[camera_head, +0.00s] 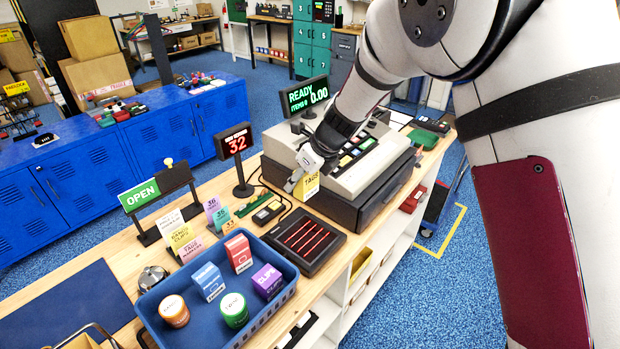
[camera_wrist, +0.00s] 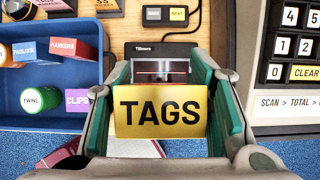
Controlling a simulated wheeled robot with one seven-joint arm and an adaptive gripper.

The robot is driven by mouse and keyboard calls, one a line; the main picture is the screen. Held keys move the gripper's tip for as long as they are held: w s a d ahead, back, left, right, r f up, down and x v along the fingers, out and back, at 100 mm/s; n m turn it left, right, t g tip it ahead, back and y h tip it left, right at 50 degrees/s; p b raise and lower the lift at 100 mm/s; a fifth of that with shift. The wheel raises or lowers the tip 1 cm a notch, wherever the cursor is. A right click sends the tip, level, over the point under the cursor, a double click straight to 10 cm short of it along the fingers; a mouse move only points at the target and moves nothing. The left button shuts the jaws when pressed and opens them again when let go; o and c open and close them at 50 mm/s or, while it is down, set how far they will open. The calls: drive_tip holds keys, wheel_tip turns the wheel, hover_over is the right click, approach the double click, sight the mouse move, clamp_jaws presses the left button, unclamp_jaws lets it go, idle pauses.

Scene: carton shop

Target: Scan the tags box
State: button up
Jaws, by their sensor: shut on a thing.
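The tags box (camera_head: 307,186) is small and yellow with dark lettering. My gripper (camera_head: 306,165) is shut on it and holds it in the air in front of the cash register. In the wrist view the tags box (camera_wrist: 160,110) sits between the two green-lined fingers, its "TAGS" face toward the camera. The scanner (camera_head: 300,243), a black flat unit with glowing red lines, lies on the counter below and a little left of the box. The register display (camera_head: 308,94) reads "READY", "ITEMS 0" and "0.00".
A blue tray (camera_head: 190,337) holds several goods, including a purple clips box (camera_head: 267,281) and a green twine tin (camera_head: 233,310). The register (camera_head: 350,170) stands close behind my gripper. A "32" sign (camera_head: 235,142) and small price cards stand left of the scanner.

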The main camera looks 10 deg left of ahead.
drive_tip(key=f+b, duration=0.1)
drive_tip(key=f, duration=0.3)
drive_tip(key=f+b, duration=0.2)
drive_tip(key=f, duration=0.2)
drive_tip(key=f+b, duration=0.2)
drive_tip(key=f, duration=0.2)
drive_tip(key=shift+w+d, duration=0.1)
drive_tip(key=shift+w, duration=0.25)
wheel_tip(320, 180, up, 12)
drive_tip(key=p, duration=0.5)
drive_tip(key=shift+s+r, duration=0.15)
